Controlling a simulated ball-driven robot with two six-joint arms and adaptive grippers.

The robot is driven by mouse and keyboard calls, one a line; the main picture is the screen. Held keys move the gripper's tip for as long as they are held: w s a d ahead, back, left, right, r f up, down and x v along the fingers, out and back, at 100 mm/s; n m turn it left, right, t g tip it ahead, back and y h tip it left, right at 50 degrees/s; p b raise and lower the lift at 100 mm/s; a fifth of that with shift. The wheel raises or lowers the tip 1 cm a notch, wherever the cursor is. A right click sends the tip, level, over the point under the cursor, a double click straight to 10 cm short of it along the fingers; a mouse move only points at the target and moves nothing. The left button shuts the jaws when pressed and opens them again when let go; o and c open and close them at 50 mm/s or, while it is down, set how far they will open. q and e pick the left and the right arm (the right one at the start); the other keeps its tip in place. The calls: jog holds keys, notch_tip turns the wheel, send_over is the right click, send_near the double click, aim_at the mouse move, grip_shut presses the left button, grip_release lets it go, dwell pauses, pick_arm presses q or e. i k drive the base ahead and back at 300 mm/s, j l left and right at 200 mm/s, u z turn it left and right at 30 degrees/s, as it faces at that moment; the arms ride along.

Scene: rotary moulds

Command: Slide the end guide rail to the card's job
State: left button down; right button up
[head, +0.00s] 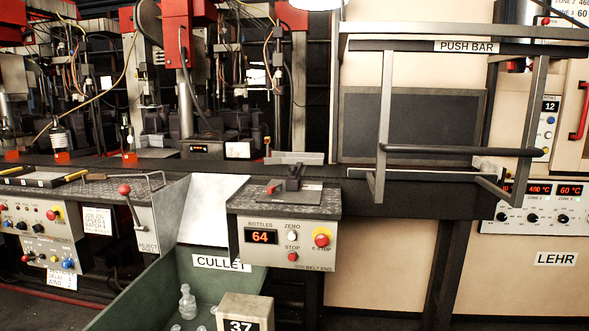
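A small job card (98,220) with dark print hangs by the control panels at the left; only the word JOB is partly legible. A dark block with a raised handle (292,178) sits on the speckled plate of the belt-end box (284,238); I cannot tell whether it is the end guide rail. A pale metal piece (293,157) stands at the belt edge behind it. Neither of my grippers is in view.
A green cullet bin (150,292) with glass bottles (187,302) stands in front, below the belt-end box. A red-knobbed reject lever (125,189) rises left. The push bar frame (460,151) juts out at right. A box marked 37 (243,312) stands at the bottom.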

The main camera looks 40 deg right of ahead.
aim_at(293, 182)
jog(key=l+z, duration=0.15)
jog(key=z, duration=0.45)
jog(key=i+l+z, duration=0.35)
jog(key=l, duration=0.25)
jog(key=i+l+z, duration=0.4)
jog(key=i+l, duration=0.1)
